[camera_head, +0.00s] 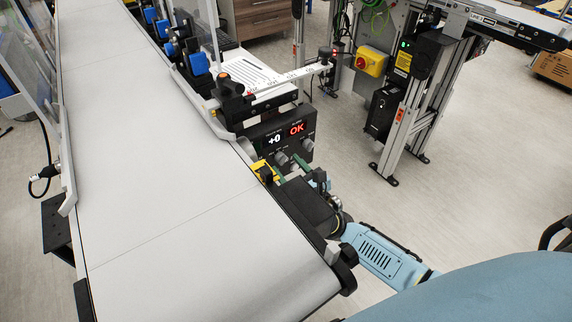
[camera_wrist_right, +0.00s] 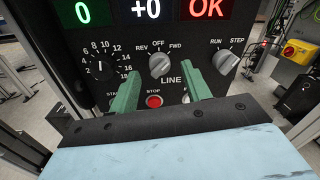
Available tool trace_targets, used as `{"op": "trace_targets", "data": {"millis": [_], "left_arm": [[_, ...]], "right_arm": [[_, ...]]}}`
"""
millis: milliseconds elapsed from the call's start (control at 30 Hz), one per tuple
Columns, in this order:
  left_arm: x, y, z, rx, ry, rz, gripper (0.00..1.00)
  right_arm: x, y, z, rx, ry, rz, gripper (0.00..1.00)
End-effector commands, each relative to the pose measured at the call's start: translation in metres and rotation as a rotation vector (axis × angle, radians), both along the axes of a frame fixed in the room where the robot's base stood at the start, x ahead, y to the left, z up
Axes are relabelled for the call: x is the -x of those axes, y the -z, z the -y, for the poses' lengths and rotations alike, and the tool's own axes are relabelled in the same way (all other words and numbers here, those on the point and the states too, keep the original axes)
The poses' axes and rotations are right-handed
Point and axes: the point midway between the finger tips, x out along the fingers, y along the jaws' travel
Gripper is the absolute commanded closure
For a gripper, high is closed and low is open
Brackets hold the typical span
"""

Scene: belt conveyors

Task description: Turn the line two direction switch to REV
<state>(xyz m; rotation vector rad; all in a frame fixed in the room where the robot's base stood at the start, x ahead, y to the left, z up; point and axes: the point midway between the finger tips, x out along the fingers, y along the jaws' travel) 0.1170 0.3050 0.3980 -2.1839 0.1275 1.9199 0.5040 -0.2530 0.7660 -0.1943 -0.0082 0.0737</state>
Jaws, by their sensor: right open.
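The black control panel (camera_head: 262,133) is beside the conveyor's lower right side in the head view. In the right wrist view, the grey direction switch (camera_wrist_right: 160,65) sits under the labels REV, OFF and FWD. Its grip is tilted to the upper right and appears to point toward FWD. My right gripper (camera_wrist_right: 162,72) is open, with green fingers left and right of the switch and a visible gap on both sides. It also shows in the head view (camera_head: 288,164) in front of the panel. The line number under LINE is hidden. My left gripper is out of view.
A numbered dial (camera_wrist_right: 101,67) is left of the switch, and a RUN/STEP knob (camera_wrist_right: 226,61) is to the right. A red stop button (camera_wrist_right: 154,101) lies just below, between my fingers. The conveyor belt (camera_head: 160,190) is empty.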

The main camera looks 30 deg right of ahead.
Motion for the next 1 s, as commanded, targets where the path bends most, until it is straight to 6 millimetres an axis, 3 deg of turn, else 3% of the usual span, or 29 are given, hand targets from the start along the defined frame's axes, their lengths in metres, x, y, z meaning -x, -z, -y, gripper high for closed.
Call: {"op": "trace_targets", "data": {"millis": [200,500,800,1000], "left_arm": [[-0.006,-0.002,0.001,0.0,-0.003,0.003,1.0],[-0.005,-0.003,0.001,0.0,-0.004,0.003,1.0],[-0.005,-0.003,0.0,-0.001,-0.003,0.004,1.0],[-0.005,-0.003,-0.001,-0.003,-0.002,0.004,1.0]], "right_arm": [[-0.016,0.001,-0.002,0.0,-0.001,-0.001,0.52],[-0.017,0.0,-0.002,0.0,-0.001,-0.001,0.53],[-0.017,0.001,-0.002,0.0,-0.001,-0.001,0.93],[-0.017,0.001,-0.002,0.009,-0.002,-0.001,0.95]]}}
